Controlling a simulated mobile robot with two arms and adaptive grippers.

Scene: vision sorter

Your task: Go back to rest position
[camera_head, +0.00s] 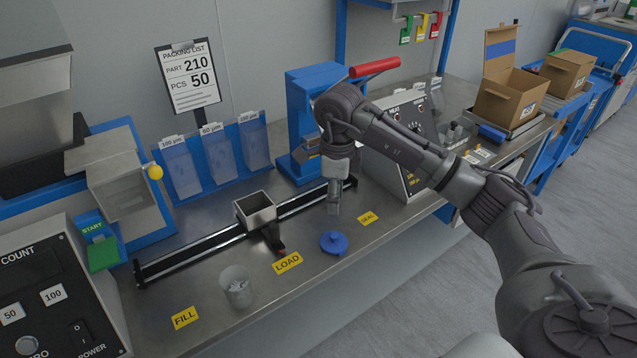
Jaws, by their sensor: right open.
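My right gripper (333,205) hangs above the workbench, between the small metal hopper and the SEAL label, fingers pointing down. It is open and I see nothing held in it. Its arm comes in from the lower right and bends down at the wrist. A round blue lid-like piece (334,243) lies on the bench just below the gripper, apart from it. My left gripper is not in the picture.
A metal hopper (256,213) sits on a black rail. A cup with white pieces (237,291) stands near the FILL label (185,318). A blue press with a red handle (376,68) and a control box (392,170) stand behind my right arm. Open cardboard box (507,104) at back right.

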